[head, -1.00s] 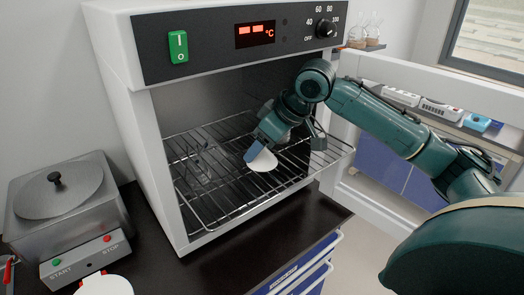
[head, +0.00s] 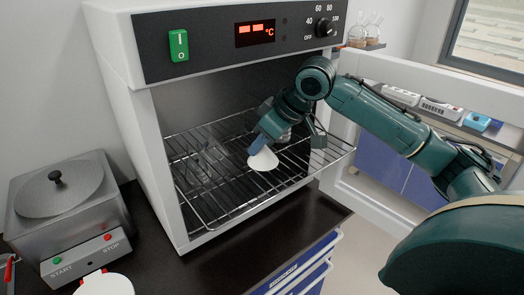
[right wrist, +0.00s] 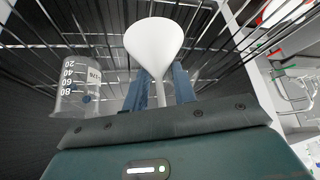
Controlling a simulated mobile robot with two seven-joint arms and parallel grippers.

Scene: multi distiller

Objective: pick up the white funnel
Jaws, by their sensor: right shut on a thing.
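The white funnel (head: 263,160) is inside the open oven, at the wire rack near its right front. My right gripper (head: 258,145) reaches in from the right with its blue fingers at the funnel. In the right wrist view the funnel (right wrist: 155,42) has its wide cone beyond the fingertips. Its narrow stem runs between the two blue fingers of my right gripper (right wrist: 160,84), which is shut on it. I cannot tell whether the funnel's rim touches the rack. My left gripper is not in view.
A glass beaker (right wrist: 82,90) with a printed scale stands left of the fingers in the wrist view. Clear glassware (head: 210,155) sits on the wire rack (head: 235,192). The oven wall (head: 140,150) bounds the left. A heating bath (head: 65,215) stands outside.

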